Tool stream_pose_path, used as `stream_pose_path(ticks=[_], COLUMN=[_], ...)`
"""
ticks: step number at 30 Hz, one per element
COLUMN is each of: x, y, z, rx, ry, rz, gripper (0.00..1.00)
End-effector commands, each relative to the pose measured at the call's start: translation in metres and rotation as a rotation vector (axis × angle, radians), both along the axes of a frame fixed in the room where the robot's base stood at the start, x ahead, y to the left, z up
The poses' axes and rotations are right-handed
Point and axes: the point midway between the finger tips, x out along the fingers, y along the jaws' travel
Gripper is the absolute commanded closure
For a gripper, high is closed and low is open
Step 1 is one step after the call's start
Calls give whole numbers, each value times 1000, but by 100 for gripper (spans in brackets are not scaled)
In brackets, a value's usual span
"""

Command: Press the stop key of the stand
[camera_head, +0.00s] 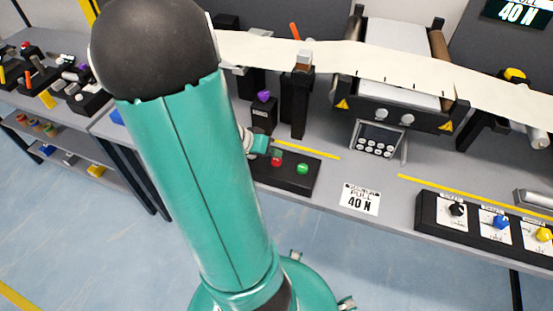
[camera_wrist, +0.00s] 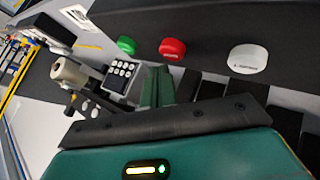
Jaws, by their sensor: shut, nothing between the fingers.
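A low black key stand (camera_head: 286,178) lies on the grey bench with a red key (camera_head: 276,161) and a green key (camera_head: 302,168). In the wrist view the red key (camera_wrist: 172,48) has a small pale marking, too small to read surely. The green key (camera_wrist: 126,45) is to its left and a white key (camera_wrist: 248,58) to its right; my arm hides the white key in the head view. My gripper (camera_wrist: 157,72) is shut and empty, its fingertips close beside the red key. I cannot tell whether they touch it.
A grey keypad panel (camera_head: 376,139) stands behind the keys, below a web roller machine (camera_head: 395,62). A purple knob (camera_head: 264,96) on a black post is close to my gripper. A "40 N" card (camera_head: 361,199) and a knob box (camera_head: 484,220) lie to the right.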

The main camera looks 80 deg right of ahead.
Motion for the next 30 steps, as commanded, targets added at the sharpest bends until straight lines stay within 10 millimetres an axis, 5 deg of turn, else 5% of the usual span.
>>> stream_pose_path(ticks=[11, 30], x=[0, 0], y=[0, 0], z=[3, 52], rx=[-1, -1], ry=[-1, -1], rz=[1, 1], gripper=[100, 100])
